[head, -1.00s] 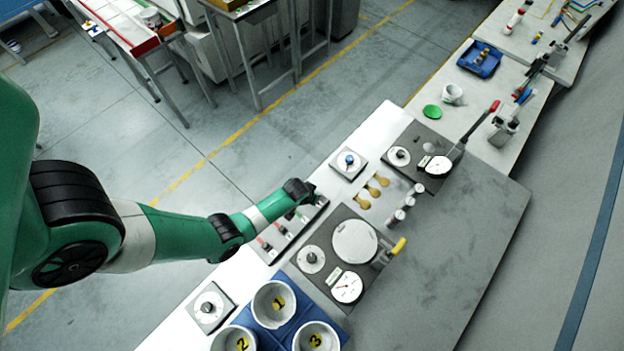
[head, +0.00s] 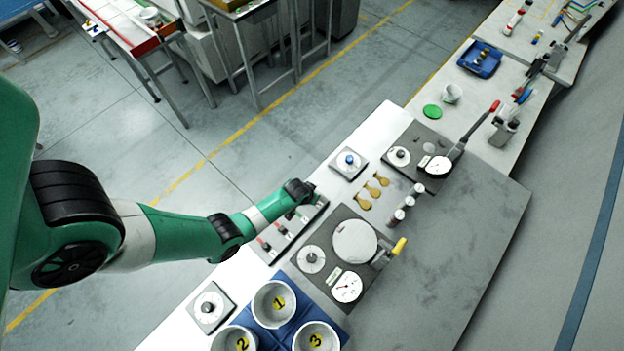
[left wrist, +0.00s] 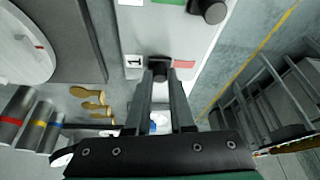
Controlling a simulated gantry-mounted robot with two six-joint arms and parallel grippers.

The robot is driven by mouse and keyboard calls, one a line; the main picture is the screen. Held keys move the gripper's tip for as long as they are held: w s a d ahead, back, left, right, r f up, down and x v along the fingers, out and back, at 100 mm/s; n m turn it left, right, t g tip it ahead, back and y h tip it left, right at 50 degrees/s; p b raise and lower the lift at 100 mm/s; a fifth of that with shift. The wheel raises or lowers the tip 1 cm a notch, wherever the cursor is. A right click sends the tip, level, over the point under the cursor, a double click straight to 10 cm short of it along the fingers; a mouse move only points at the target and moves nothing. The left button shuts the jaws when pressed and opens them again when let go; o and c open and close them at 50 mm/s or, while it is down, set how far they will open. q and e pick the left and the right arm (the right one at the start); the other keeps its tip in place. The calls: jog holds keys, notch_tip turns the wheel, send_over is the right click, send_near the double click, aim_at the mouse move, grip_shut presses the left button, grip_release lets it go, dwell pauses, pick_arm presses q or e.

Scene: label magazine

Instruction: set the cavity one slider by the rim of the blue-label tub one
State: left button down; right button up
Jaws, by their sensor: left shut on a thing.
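My left gripper (head: 313,197) is at the upper right end of the slider panel (head: 272,253) in the head view. In the left wrist view its two fingers (left wrist: 158,85) are shut on a black slider knob (left wrist: 158,66), beside a white label 1 (left wrist: 133,67) and a red-pink stripe (left wrist: 184,64). Another black knob (left wrist: 210,10) shows beyond. Tub one (head: 275,301), tub two (head: 233,340) and tub three (head: 316,338) stand in a blue tray (head: 288,332). My right gripper is in neither view.
Beside the panel is a dark plate with a round disc (head: 355,241), a dial gauge (head: 347,288) and a yellow-handled lever (head: 398,246). Brass pieces (head: 374,190) and banded cylinders (head: 398,216) stand near it. A second gauge plate (head: 418,146) is farther back. The right side of the grey table (head: 455,245) is clear.

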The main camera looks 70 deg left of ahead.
pick_arm(q)
jog(key=s+a, duration=0.2)
jog(key=a, duration=0.1)
jog(key=shift+a, duration=0.15)
jog(key=shift+w, duration=0.1)
jog(key=shift+f, duration=0.1)
jog(key=c, duration=0.8)
grip_release()
jog(key=shift+a, duration=0.1)
jog(key=shift+c, duration=0.2)
jog(key=shift+o, duration=0.4)
